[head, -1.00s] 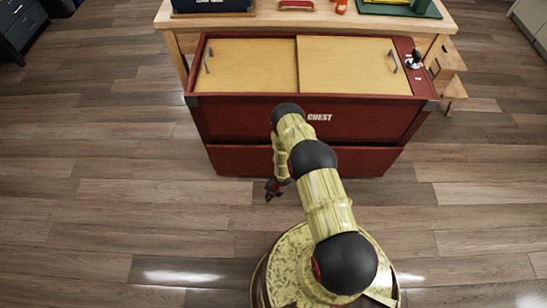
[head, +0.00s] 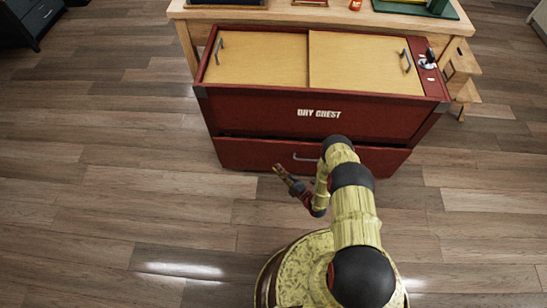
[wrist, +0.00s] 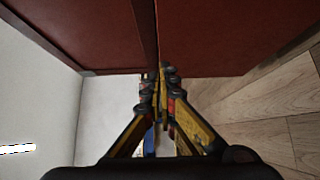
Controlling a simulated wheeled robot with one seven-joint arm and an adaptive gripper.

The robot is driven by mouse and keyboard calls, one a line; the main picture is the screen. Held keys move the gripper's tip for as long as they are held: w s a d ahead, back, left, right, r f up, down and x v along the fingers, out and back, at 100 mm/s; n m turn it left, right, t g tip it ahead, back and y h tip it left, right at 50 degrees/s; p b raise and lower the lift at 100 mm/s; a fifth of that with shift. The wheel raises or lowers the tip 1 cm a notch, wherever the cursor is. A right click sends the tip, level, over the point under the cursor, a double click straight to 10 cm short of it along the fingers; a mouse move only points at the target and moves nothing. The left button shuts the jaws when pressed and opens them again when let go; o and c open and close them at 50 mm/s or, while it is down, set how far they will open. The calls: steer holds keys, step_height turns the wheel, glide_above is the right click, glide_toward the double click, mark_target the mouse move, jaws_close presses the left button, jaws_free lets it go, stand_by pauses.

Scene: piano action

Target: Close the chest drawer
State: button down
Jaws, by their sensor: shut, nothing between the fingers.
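The red chest (head: 310,112), marked "DRY CHEST", stands ahead of me. Its drawer (head: 245,154) is the low red front with a grey handle (head: 305,158), partly hidden by my arm. A dark gap shows above the drawer front, which looks slightly out from the body; how far is hard to tell. My gripper (head: 278,169) is shut and empty, low in front of the drawer, left of the handle. In the wrist view, my fingertips (wrist: 163,72) are close to the seam between the chest body (wrist: 90,35) and the drawer front (wrist: 215,40); contact cannot be told.
The chest top has two sliding wooden lids (head: 255,60). A wooden table (head: 290,14) with several items stands behind it, and a small wooden stand (head: 460,75) is at its right. The wood floor (head: 110,180) is clear on both sides.

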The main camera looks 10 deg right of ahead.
steer(key=b, duration=0.3)
glide_toward(260, 142)
steer(key=a, duration=0.3)
steer(key=w, duration=0.2)
steer(key=w+d+b, duration=0.1)
steer(key=w, duration=0.1)
steer(key=shift+f, duration=0.1)
